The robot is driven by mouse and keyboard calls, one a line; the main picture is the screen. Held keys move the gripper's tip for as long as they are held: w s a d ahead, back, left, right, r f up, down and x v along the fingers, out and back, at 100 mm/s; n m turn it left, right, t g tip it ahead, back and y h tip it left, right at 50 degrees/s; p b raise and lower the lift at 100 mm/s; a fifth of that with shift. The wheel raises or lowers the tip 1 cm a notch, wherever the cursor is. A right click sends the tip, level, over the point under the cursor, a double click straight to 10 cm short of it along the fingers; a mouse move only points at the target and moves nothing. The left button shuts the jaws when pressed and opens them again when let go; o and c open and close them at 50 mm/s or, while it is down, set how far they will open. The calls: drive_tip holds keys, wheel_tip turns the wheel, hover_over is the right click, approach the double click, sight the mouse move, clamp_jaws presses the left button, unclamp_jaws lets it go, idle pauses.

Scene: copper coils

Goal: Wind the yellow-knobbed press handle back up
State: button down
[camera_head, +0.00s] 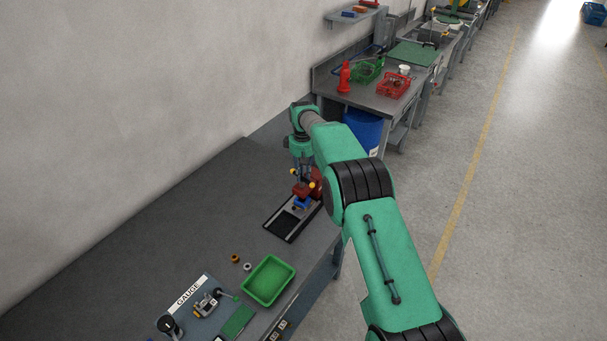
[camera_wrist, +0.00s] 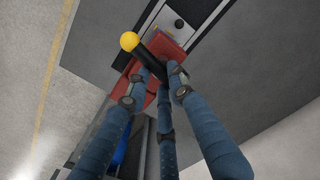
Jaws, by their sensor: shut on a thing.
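The red press (camera_head: 308,189) stands at the far end of the grey bench, with a blue part (camera_head: 302,203) low at its front. Small yellow knobs show at its sides in the head view. In the wrist view one yellow knob (camera_wrist: 129,42) tips a black handle bar (camera_wrist: 152,61), with the red press body (camera_wrist: 168,47) behind it. My gripper (camera_wrist: 160,78) has its blue fingers closed around the bar, inward of the knob. In the head view my gripper (camera_head: 302,168) points down over the press, and the grip itself is too small to see.
A black tray-like base (camera_head: 283,226) lies in front of the press. Nearer are a green tray (camera_head: 268,281), small rings (camera_head: 235,258) and a gauge station (camera_head: 186,293). The bench's left part is clear. A wall runs along the left. A second bench (camera_head: 370,98) stands beyond.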

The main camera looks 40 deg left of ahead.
drive_tip(key=shift+a+r, duration=0.1)
drive_tip(key=shift+a, duration=0.05)
drive_tip(key=shift+s+f+n, duration=0.2)
drive_tip(key=shift+n, duration=0.9)
drive_tip(key=shift+f, duration=0.1)
drive_tip(key=c, duration=1.8)
unclamp_jaws()
drive_tip(key=shift+s, duration=0.1)
drive_tip(key=shift+o, duration=0.2)
drive_tip(key=shift+r, duration=0.2)
drive_tip(key=shift+r, duration=0.5)
drive_tip(key=shift+r+p, duration=1.15)
drive_tip(key=shift+r, duration=1.75)
drive_tip(key=shift+d+r, duration=0.1)
drive_tip(key=shift+d, duration=0.1)
